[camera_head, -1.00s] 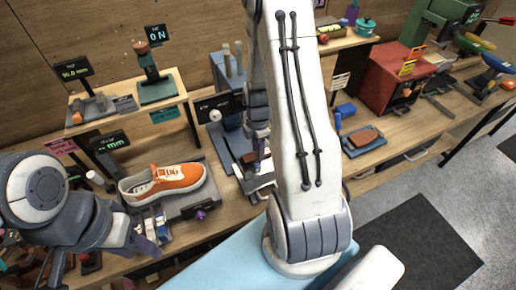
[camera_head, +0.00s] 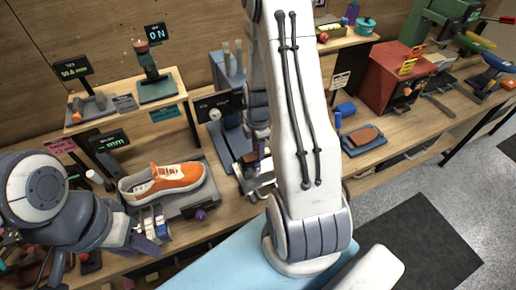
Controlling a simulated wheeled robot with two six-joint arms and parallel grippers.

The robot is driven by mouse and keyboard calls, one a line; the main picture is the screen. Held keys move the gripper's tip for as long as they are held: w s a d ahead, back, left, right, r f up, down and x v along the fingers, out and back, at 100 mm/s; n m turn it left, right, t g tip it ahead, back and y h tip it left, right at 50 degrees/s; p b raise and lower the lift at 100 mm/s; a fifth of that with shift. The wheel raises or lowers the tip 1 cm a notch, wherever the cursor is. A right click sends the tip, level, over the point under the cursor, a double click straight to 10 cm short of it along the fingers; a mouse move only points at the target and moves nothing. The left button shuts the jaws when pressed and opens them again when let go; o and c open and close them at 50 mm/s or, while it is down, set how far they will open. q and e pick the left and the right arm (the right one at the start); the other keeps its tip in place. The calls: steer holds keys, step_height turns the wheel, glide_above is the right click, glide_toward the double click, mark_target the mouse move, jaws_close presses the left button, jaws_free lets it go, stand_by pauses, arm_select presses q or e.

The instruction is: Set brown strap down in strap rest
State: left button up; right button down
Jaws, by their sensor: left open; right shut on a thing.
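My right gripper (camera_head: 261,149) is at the grey-blue stand in the middle, mostly hidden behind my own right arm. It is shut on a small brown piece (camera_head: 250,157), which looks like the brown strap; only part of it shows.
The sneaker sits on a grey stand (camera_head: 208,203). A blue tray (camera_head: 353,152) with a brown pad (camera_head: 362,137) lies right of my arm. A red box machine (camera_head: 390,75) stands further right. A raised wooden shelf (camera_head: 100,120) with gauges is at back left.

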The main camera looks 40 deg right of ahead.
steer(key=shift+f+b, duration=0.6)
steer(key=shift+f, duration=0.35)
steer(key=shift+c, duration=2.1)
jaws_free()
steer(key=shift+r, duration=0.1)
step_height(320, 180, up, 7)
steer(key=shift+r+b, duration=0.2)
steer(key=shift+b, duration=0.4)
